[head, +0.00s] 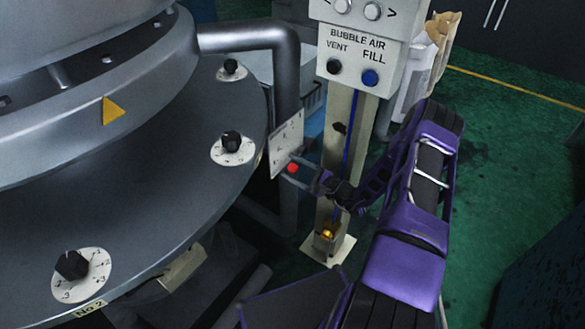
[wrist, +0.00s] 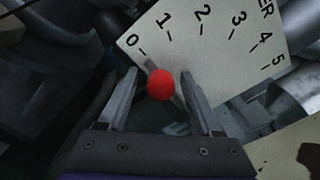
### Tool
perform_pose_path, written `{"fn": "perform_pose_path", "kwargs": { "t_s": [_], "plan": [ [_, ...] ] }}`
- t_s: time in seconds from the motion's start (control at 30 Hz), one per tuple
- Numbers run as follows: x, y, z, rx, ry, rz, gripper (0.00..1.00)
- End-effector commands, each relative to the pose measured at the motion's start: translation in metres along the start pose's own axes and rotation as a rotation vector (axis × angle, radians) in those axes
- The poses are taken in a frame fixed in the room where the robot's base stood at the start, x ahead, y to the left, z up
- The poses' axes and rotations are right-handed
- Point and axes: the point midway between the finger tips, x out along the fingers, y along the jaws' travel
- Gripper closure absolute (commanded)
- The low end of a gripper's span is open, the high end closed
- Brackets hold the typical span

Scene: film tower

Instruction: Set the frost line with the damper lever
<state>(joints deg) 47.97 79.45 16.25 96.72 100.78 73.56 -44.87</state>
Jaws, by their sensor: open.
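The damper lever's red knob (head: 292,168) sits in front of a white scale plate (head: 285,143) beside the grey pipe. In the wrist view the red knob (wrist: 161,84) lies between the two fingers of my gripper (wrist: 160,92), with a visible gap on each side. My gripper (head: 298,176) is open around the knob. The plate in the wrist view (wrist: 215,60) is marked 0 to 5. A short grey lever arm shows behind the knob, near the 0 and 1 marks. The knob hides part of the lever, so its exact reading is unclear.
A post with a "BUBBLE AIR" panel (head: 358,56) and VENT and FILL buttons stands just right of the plate. The round machine deck (head: 130,190) with several black dial knobs fills the left. A thick grey pipe (head: 287,75) bends down behind the plate. Green floor is open at right.

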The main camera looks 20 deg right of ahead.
Motion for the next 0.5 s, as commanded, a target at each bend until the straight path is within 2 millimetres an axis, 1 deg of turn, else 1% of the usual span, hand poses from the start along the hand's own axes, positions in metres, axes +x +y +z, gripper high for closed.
{"fn": "perform_pose_path", "kwargs": {
  "t_s": [0.13,0.23,0.37,0.5],
  "plan": [
    [-0.007,0.0,-0.001,0.001,0.002,-0.001,0.34],
    [-0.021,-0.001,-0.001,0.001,0.003,-0.001,0.34],
    [-0.05,-0.001,-0.001,0.0,0.004,-0.002,0.34],
    [-0.086,-0.001,-0.001,0.0,0.003,-0.002,0.34]
  ]
}}
